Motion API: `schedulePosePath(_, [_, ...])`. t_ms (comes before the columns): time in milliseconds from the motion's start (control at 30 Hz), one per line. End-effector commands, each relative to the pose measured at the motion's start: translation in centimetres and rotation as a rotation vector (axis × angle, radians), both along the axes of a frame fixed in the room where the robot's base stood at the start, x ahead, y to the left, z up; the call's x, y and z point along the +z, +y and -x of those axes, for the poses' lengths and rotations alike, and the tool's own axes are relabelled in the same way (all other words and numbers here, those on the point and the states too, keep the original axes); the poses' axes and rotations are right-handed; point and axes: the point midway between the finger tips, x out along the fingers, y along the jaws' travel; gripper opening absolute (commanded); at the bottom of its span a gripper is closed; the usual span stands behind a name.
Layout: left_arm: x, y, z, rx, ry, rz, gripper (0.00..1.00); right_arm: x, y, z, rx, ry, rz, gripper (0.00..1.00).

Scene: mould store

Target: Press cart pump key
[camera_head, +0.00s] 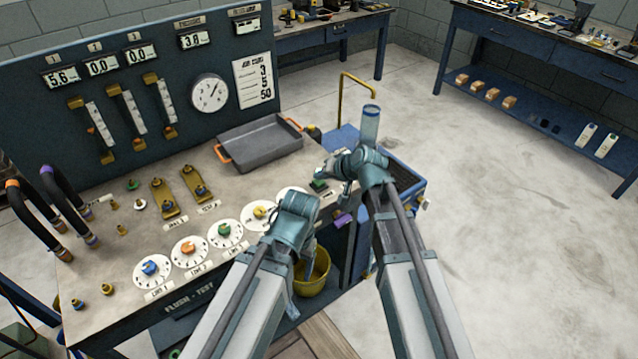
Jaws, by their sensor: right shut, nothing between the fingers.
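My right gripper (327,173) is shut and empty. It reaches left from its wrist, over the gap between the bench's right end and the blue cart (405,178). The cart has a yellow bent handle (343,98) and a clear cylinder (370,124); my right wrist hides much of its top. A small green key-like piece (319,186) shows just below the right fingertips; I cannot tell whether they touch or whether it is the pump key. My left gripper (308,268) points down by the bench's front edge; its fingers are too hidden to judge.
The bench (120,245) carries white dials with coloured knobs (190,248), a grey tray (262,142) with orange handles, brass fittings and black hoses (70,200). A yellow bucket (314,278) stands below my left gripper. The floor (510,220) at right is clear.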

Motion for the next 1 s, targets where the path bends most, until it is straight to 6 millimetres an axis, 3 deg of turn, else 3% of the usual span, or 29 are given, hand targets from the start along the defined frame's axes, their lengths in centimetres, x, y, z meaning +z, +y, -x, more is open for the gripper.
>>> schedulePosePath(667, [-0.6,0.0,0.0,0.000,0.000,0.000,0.73,-0.6,0.0,0.0,0.000,0.000,0.000,0.00])
schedulePosePath(1000, [1.0,0.0,0.0,0.000,0.000,0.000,0.73,1.0,0.0,0.0,0.000,0.000,0.000,0.00])
